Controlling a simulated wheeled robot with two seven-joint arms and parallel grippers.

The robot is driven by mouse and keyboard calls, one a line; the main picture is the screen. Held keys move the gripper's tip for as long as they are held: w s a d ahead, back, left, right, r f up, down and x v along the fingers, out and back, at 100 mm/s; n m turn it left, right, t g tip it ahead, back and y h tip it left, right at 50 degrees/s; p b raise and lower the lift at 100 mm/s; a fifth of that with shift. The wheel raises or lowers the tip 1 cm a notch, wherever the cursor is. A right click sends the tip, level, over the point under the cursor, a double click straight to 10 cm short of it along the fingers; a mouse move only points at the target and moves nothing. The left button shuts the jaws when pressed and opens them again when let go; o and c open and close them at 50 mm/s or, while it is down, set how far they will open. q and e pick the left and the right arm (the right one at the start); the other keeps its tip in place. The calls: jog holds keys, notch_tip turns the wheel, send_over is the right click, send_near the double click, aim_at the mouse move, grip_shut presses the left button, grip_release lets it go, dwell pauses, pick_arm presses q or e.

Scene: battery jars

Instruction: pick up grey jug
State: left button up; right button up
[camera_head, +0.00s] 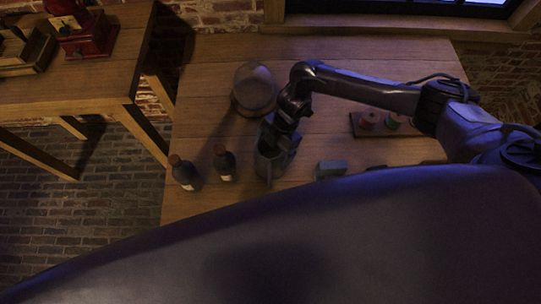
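The grey jug (267,168) stands on the wooden table, a little left of the table's middle. My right arm reaches in from the right, and my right gripper (272,148) points down at the top of the jug. The gripper overlaps the jug's rim and upper part, so these are partly hidden. I cannot tell whether the fingers are open or closed on the jug. My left gripper is not in view.
Two dark bottles (224,163) (185,173) stand left of the jug. A glass dome (254,88) stands behind it. A small grey-green block (330,169) lies to the right, and a tray (356,130) with red and green items is farther right. A red device (84,32) is on another table.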

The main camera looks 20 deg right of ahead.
jog(key=c, duration=0.5)
jog(key=shift+c, duration=0.3)
jog(key=shift+r, duration=0.15)
